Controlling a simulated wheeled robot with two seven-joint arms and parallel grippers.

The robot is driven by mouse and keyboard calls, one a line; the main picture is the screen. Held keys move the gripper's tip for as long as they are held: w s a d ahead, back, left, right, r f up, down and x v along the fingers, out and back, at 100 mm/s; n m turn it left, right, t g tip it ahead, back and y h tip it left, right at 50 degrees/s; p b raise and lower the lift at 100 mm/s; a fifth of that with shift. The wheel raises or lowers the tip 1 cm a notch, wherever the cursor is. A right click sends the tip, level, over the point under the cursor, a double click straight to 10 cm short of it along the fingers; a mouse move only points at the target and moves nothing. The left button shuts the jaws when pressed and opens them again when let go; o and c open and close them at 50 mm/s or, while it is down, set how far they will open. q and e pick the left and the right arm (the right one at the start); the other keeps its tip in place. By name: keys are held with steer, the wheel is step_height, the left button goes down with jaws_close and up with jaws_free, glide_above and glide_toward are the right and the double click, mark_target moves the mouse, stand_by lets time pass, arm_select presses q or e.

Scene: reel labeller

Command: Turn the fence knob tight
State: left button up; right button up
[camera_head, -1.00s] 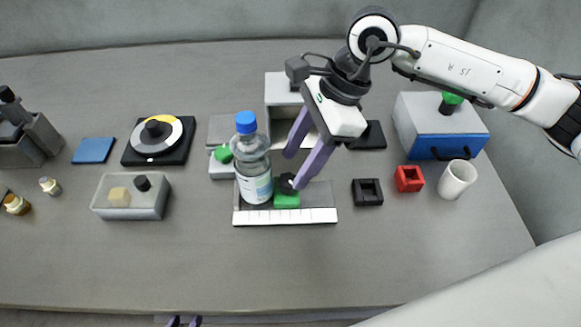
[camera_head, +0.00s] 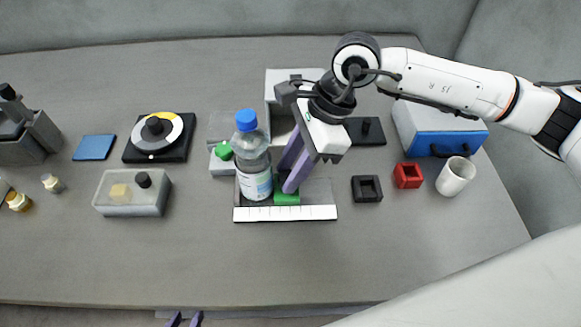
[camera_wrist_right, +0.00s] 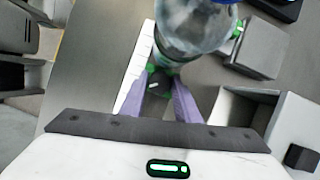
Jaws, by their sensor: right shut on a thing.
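The fence knob is a small black knob with a white mark, seen between my fingertips in the right wrist view (camera_wrist_right: 158,84). It sits on a green block (camera_head: 287,199), the fence, beside a white-marked scale (camera_head: 290,213). My right gripper (camera_head: 285,184) points down at the block and is shut on the knob; its purple fingers hide the knob in the head view. A clear bottle with a blue cap (camera_head: 254,160) stands upright just left of the fence. My left gripper (camera_head: 184,320) shows only its purple fingertips, apart and empty, at the bottom edge.
The bottle also looms close ahead of my right fingers in the wrist view (camera_wrist_right: 195,25). A green knob (camera_head: 223,151) stands behind left. A black square holder (camera_head: 367,189), red holder (camera_head: 408,176) and white cup (camera_head: 456,177) stand right. The front table is clear.

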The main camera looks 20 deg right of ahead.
steer(key=m+b, duration=0.1)
steer(key=m+t+b, duration=0.1)
steer(key=shift+f+b, duration=0.25)
steer(key=shift+b, duration=0.05)
steer(key=m+t+b, duration=0.1)
steer(key=m+b, duration=0.2)
steer(key=b, duration=0.1)
steer(key=shift+s+m+h, duration=0.15)
steer(key=shift+m+h, duration=0.25)
steer(key=shift+r+m+t+b, duration=0.15)
steer(key=shift+m+t+b, duration=0.15)
steer(key=shift+m+b, duration=0.25)
steer(key=shift+m, duration=0.35)
steer(key=shift+r+h, duration=0.1)
steer(key=shift+h, duration=0.2)
steer(key=o, duration=1.1)
steer(key=shift+c, duration=0.2)
